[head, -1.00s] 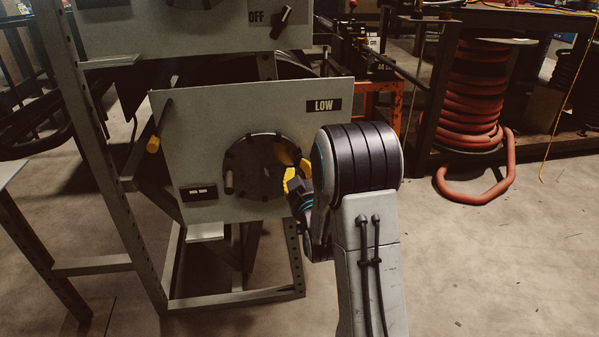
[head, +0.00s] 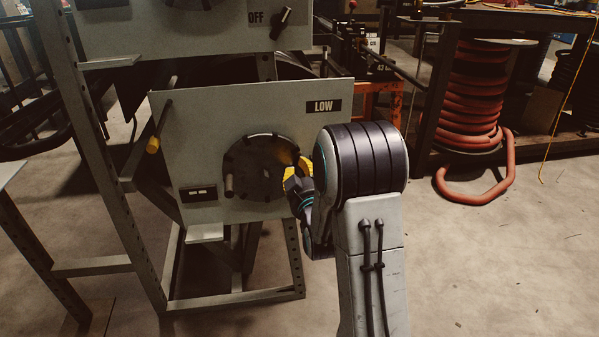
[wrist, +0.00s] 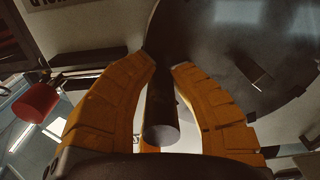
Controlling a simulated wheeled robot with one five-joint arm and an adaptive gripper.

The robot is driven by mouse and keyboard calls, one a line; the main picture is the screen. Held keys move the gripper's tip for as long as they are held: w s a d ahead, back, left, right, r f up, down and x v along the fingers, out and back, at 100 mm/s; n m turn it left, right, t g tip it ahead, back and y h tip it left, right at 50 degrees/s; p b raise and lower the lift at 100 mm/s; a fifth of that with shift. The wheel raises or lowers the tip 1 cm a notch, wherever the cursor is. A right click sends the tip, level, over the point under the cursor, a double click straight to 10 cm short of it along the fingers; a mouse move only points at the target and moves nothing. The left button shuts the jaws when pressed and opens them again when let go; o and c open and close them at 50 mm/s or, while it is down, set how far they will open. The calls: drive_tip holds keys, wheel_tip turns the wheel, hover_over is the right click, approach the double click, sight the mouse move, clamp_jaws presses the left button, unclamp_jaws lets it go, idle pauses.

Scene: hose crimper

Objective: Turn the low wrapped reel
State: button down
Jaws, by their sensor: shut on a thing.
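The low reel (head: 255,180) is a dark round disc with notches around its rim, on the lower grey panel marked LOW. A short brownish peg (head: 229,185) sticks out near its left edge. My gripper (head: 290,172) is at the disc's right edge, its yellow fingers partly hidden behind my arm. In the wrist view, the disc (wrist: 245,55) fills the upper right. There my gripper (wrist: 161,66) has its two fingers on either side of a dark cylindrical handle (wrist: 161,120) and is shut on it. The handle's far end is hidden between the fingertips.
The grey panel (head: 200,120) sits in a metal frame (head: 110,190). A rod with a yellow end (head: 153,145) juts out at the panel's left. An upper panel with a black OFF knob (head: 281,22) is above. A red hose coil (head: 472,100) stands at right. Floor at lower right is clear.

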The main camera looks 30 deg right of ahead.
sight(296, 155)
drive_tip(key=shift+w+r+n, duration=0.1)
drive_tip(key=shift+r+n, duration=1)
drive_tip(key=shift+r, duration=0.3)
drive_tip(key=shift+w+a+r, duration=0.1)
drive_tip(key=shift+a+r, duration=0.2)
drive_tip(key=shift+r, duration=0.2)
drive_tip(key=c, duration=1.5)
unclamp_jaws()
drive_tip(key=shift+o, duration=0.5)
drive_tip(key=shift+f, duration=0.25)
drive_tip(key=shift+r, duration=5.05)
